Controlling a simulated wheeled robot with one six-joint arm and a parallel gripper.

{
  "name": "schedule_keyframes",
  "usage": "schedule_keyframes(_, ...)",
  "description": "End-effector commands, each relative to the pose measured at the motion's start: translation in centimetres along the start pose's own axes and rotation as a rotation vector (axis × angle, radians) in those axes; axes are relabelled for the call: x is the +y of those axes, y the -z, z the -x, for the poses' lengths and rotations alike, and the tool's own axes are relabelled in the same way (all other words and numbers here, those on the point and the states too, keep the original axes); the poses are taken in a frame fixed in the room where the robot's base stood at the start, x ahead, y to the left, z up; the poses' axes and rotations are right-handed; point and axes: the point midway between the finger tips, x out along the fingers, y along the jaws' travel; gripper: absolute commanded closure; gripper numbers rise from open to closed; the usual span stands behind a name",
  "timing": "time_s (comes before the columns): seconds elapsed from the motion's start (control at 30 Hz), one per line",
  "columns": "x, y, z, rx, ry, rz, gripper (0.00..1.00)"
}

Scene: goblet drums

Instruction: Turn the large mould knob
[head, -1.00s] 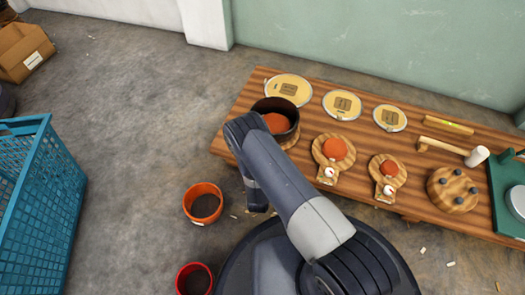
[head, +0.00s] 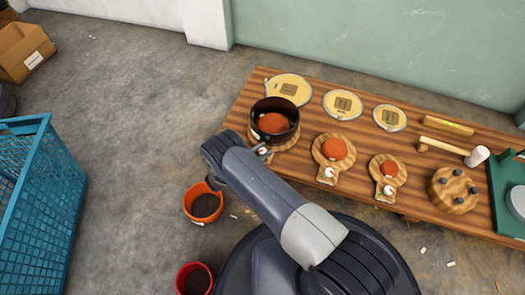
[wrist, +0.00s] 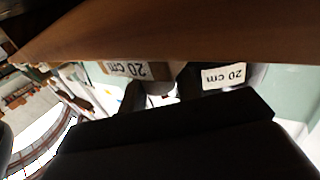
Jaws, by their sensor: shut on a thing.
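The large mould (head: 276,119) is a dark round pot with an orange-red mass inside. It sits on a round wooden base at the left end of the bench. Its small pale knob with a red mark (head: 262,151) shows at the front of that base. My gripper (head: 266,154) is at this knob, shut on it, with my wrist to the front left. In the wrist view the dark fingers (wrist: 161,88) are close together beside two upside-down "20 cm" labels. Most of the knob is hidden there, and its turn angle cannot be read.
The medium (head: 334,148) and small (head: 389,169) moulds stand to the right on the wooden bench (head: 300,160). Yellow discs (head: 342,104) lie behind. An orange bucket (head: 204,204) and a red bucket (head: 194,280) stand on the floor. A blue crate (head: 35,220) is at left.

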Motion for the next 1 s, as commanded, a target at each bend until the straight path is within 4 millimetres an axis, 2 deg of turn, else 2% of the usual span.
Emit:
schedule_keyframes(0.33, -0.02, -0.02, -0.06, 0.000, -0.123, -0.001, 0.92)
schedule_keyframes(0.83, 0.01, 0.02, -0.10, 0.002, -0.140, -0.001, 0.92)
schedule_keyframes(0.87, 0.01, 0.02, -0.11, 0.002, -0.140, -0.001, 0.68)
schedule_keyframes(0.93, 0.01, 0.02, -0.10, 0.002, -0.140, -0.001, 0.62)
schedule_keyframes(1.0, 0.01, 0.02, -0.10, 0.002, -0.140, -0.001, 0.62)
